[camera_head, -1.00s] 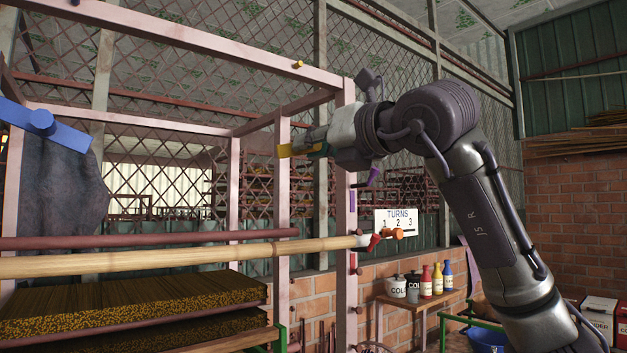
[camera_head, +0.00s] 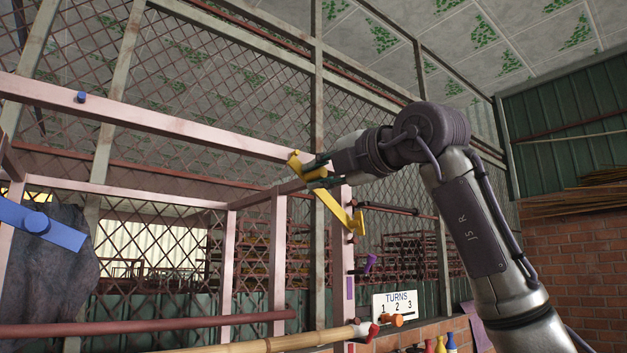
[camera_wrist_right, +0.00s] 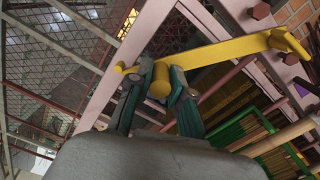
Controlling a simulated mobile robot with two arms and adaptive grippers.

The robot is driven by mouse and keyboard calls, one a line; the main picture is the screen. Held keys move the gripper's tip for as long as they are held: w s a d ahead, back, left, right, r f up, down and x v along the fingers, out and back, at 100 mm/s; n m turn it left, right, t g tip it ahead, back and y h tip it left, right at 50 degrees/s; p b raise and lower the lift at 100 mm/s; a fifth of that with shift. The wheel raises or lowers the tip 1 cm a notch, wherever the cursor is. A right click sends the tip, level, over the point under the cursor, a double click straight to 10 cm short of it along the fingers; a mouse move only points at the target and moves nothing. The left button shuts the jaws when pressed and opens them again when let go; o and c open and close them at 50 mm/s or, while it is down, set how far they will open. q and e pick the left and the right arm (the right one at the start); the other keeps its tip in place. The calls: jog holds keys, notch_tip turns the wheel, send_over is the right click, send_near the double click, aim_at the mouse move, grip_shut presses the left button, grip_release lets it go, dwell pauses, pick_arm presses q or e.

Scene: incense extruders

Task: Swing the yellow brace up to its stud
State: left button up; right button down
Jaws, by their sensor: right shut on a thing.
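The yellow brace (camera_head: 338,208) slants across the corner of the pink frame (camera_head: 200,128). Its lower end is at the upright post and its upper end is at the top beam. My right gripper (camera_head: 316,174) is shut on the brace's round knob near the upper end. In the right wrist view the brace (camera_wrist_right: 215,52) runs from a hooked end by a bolt on the right to a tip beside a pink beam. The gripper (camera_wrist_right: 160,88) holds the knob there. The yellow stud cannot be told apart from the brace's upper end. My left gripper is out of view.
A blue bar (camera_head: 40,224) hangs at the left, and a blue stud (camera_head: 80,97) sits on the top beam. A purple handle (camera_head: 368,263), a TURNS sign (camera_head: 394,304) and a bamboo pole (camera_head: 270,343) are below. Wire mesh stands behind.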

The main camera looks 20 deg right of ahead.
jog(key=shift+w+d+r+m, duration=0.15)
jog(key=shift+d+r+m, duration=0.35)
jog(key=shift+r+m, duration=0.15)
jog(key=c, duration=1.1)
grip_release()
jog(key=shift+o, duration=0.2)
jog(key=v, duration=1.2)
